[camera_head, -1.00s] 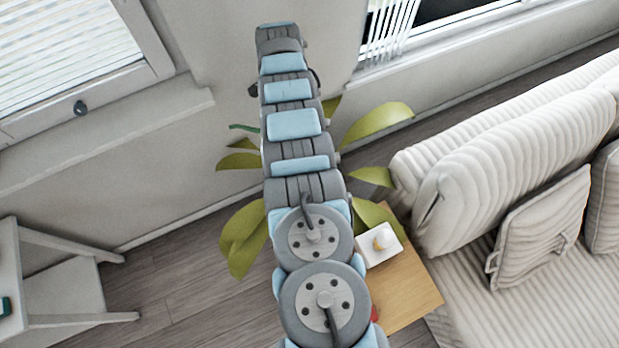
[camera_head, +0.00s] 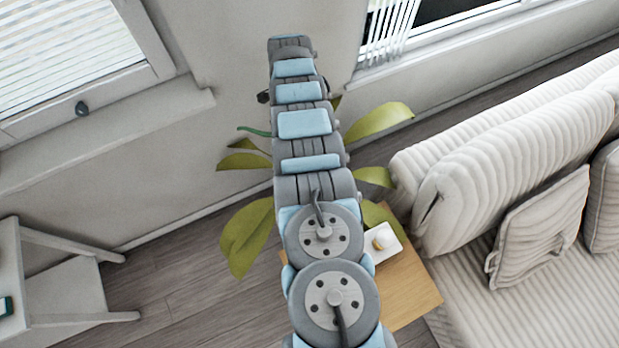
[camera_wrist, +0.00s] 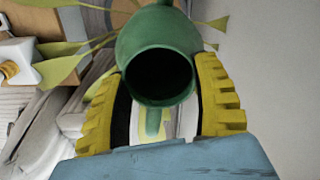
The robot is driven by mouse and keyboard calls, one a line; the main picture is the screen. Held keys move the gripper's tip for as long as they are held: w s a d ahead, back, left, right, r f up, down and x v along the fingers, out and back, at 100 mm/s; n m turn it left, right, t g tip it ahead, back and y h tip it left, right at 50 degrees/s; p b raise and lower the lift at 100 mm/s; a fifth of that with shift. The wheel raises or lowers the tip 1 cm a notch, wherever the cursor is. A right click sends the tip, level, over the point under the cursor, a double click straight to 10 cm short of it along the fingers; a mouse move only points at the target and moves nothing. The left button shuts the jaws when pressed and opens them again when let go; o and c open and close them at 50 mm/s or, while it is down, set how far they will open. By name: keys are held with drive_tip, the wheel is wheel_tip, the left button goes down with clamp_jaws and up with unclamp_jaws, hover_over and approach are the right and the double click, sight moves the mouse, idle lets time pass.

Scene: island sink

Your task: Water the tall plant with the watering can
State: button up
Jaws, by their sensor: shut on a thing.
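The green watering can (camera_wrist: 150,35) fills the top middle of the wrist view, its dark round opening facing the camera. My gripper (camera_wrist: 162,82), with yellow ridged fingers, is shut on it, one finger on each side. In the head view only a thin green piece of the can (camera_head: 255,131) shows left of my arm; my arm hides the rest and the gripper. The tall plant (camera_head: 248,235) spreads broad green leaves on both sides of my arm. Its stem and pot are hidden. Some leaves (camera_wrist: 62,70) also show at the left of the wrist view.
A small wooden table (camera_head: 412,290) stands right of my arm with a white dish (camera_head: 388,245) on it. A cream ribbed sofa (camera_head: 510,160) fills the right. A white shelf (camera_head: 65,290) stands at the left. Wall and window sill (camera_head: 110,140) lie behind; bare floor lies at lower left.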

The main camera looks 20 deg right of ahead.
drive_tip(key=s+d+f+m+p, duration=0.2)
drive_tip(key=s+d+f+m, duration=0.3)
drive_tip(key=s+d+f, duration=0.3)
drive_tip(key=s+d+f+m+p, duration=0.3)
drive_tip(key=s+d+f, duration=0.6)
drive_tip(key=s, duration=0.6)
drive_tip(key=shift+s+d+f+m, duration=0.25)
drive_tip(key=shift+d+m, duration=0.1)
drive_tip(key=shift+m, duration=0.75)
